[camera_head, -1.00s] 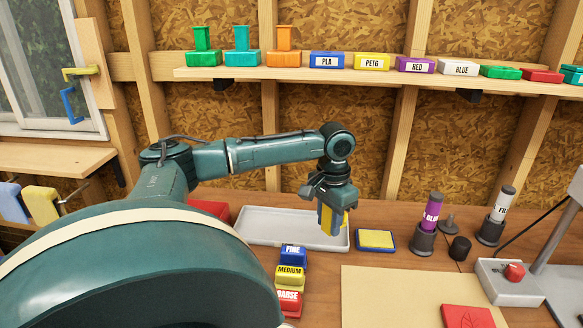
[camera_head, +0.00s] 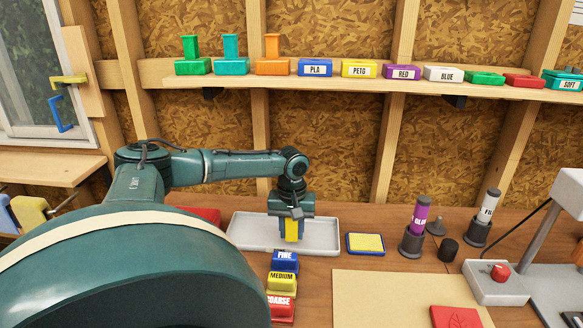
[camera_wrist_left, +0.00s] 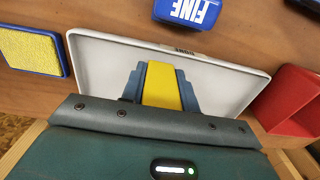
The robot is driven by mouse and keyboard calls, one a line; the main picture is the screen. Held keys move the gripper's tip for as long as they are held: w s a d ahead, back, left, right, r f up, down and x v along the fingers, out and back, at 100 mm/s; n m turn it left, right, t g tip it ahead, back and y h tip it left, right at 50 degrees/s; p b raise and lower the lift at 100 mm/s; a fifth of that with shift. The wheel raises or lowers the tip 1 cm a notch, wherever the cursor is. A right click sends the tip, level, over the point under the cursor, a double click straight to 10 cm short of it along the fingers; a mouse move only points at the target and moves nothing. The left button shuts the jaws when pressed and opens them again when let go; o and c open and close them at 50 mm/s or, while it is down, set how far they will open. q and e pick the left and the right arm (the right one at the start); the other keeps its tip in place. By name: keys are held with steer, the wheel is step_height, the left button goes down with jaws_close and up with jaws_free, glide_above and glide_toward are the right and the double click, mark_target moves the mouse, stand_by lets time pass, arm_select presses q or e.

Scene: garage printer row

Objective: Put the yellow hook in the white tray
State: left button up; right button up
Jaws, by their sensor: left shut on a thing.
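The yellow hook (camera_head: 292,230) is between the fingers of my left gripper (camera_head: 291,236), which is shut on it. In the left wrist view the yellow hook (camera_wrist_left: 162,86) shows as a yellow block between the two blue-grey fingers (camera_wrist_left: 162,95). The white tray (camera_head: 245,232) lies on the bench, and the gripper is over its middle. The tray also fills the middle of the left wrist view (camera_wrist_left: 100,62). I cannot tell whether the hook touches the tray floor. My right gripper is not in view.
Sanding blocks labelled FINE (camera_head: 285,262), MEDIUM (camera_head: 281,283) and COARSE (camera_head: 281,308) stand in front of the tray. A blue-edged yellow pad (camera_head: 366,244) is to its right and a red box (camera_head: 207,215) to its left. Glue holders (camera_head: 412,242) stand farther right.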

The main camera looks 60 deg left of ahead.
mark_target(292, 240)
arm_select(q)
steer(key=shift+f, duration=1.4)
steer(key=shift+f, duration=0.1)
steer(key=o, duration=0.9)
steer(key=shift+o, duration=0.2)
step_height(292, 240, up, 12)
steer(key=shift+r+b, duration=0.15)
steer(key=shift+b, duration=0.25)
